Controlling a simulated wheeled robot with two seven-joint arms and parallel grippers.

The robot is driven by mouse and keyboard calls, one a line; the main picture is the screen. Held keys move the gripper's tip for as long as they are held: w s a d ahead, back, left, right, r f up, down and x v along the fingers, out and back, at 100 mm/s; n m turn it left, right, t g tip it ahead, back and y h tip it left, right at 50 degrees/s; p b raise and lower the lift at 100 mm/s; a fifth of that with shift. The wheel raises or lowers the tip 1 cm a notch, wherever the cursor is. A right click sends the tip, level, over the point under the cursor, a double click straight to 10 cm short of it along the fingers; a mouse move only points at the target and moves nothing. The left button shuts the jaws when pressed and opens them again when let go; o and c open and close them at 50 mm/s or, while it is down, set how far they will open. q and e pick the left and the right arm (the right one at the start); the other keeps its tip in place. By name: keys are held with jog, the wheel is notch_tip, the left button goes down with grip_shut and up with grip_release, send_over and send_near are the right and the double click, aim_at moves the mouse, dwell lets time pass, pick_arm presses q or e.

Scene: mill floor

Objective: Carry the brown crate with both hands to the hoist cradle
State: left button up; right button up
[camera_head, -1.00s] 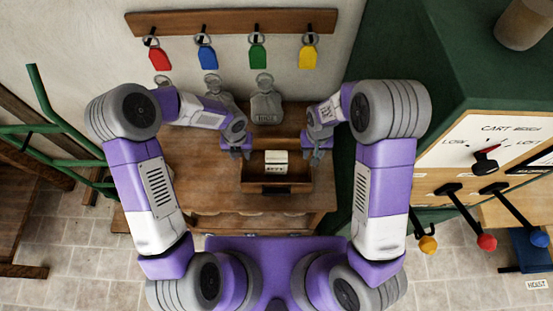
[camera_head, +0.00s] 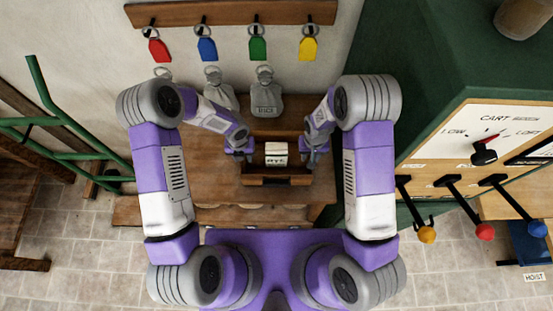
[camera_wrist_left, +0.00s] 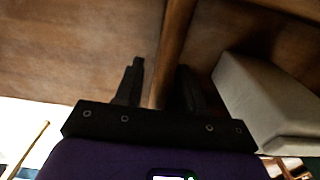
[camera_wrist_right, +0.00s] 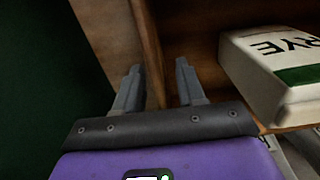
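The brown crate (camera_head: 277,181) stands on the wooden bench in front of me, with a pale box marked RYE (camera_head: 276,154) inside. My left gripper (camera_head: 243,157) is at the crate's left side. In the left wrist view its two fingers (camera_wrist_left: 160,85) are apart, with the crate wall (camera_wrist_left: 172,40) between them and a gap showing. My right gripper (camera_head: 312,158) is at the right side. In the right wrist view its fingers (camera_wrist_right: 158,82) are apart on either side of the other wall (camera_wrist_right: 148,45). A blue stand (camera_head: 530,243) labelled HOIST is partly in view at the far right.
The wooden bench (camera_head: 215,185) holds grey weights (camera_head: 266,100) behind the crate. A green cabinet with a lever panel (camera_head: 455,185) stands close on the right. A green hand truck (camera_head: 60,140) is on the left. Tiled floor (camera_head: 95,245) shows at lower left.

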pick_arm(q)
grip_shut()
pick_arm(e)
grip_shut()
dwell(1.2)
